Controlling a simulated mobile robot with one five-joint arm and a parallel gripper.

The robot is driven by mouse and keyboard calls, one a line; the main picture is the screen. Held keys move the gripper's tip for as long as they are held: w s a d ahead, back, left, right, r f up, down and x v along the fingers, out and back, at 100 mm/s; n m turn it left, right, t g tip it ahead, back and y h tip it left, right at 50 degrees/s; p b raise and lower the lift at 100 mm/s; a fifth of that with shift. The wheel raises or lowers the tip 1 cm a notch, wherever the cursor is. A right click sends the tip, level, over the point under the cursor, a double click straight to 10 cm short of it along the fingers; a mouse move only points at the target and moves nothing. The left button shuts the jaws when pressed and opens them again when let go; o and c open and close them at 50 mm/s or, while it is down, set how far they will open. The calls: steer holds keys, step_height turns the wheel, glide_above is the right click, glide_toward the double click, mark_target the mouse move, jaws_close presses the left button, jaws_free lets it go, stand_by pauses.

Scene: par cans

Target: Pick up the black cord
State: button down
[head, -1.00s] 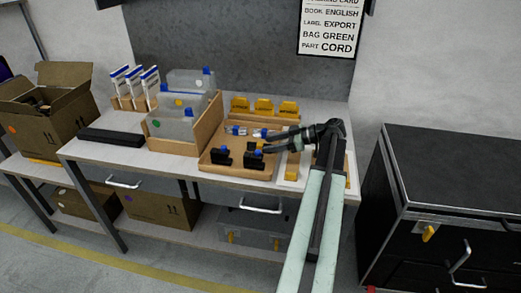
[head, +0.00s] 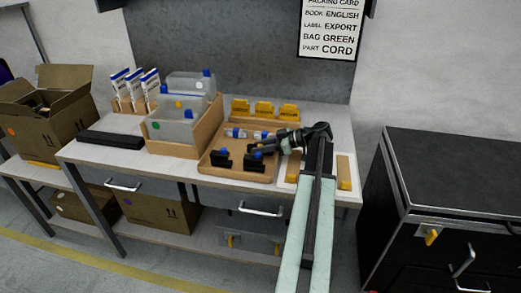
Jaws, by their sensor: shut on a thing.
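Two black cords, each with a small blue part, are on the wooden tray. The left black cord (head: 222,161) stands apart from my gripper. My gripper (head: 257,151) reaches in from the right and is shut on the right black cord (head: 253,163), at the tray's right front. Its fingertips are small and dark here, so the exact grip is hard to see. I cannot tell whether the held cord still touches the wooden tray (head: 212,172). Small clear items with blue ends (head: 236,133) lie at the back of the tray.
A wooden bin with clear bags (head: 180,130) stands left of the tray. Yellow label blocks (head: 264,108) stand behind it. A white tray with yellow bars (head: 344,172) lies right, under my arm. A black bar (head: 110,139) and an open carton (head: 45,115) are further left.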

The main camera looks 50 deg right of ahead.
step_height(320, 180, up, 10)
steer(key=p, duration=1)
steer(key=shift+r, duration=0.15)
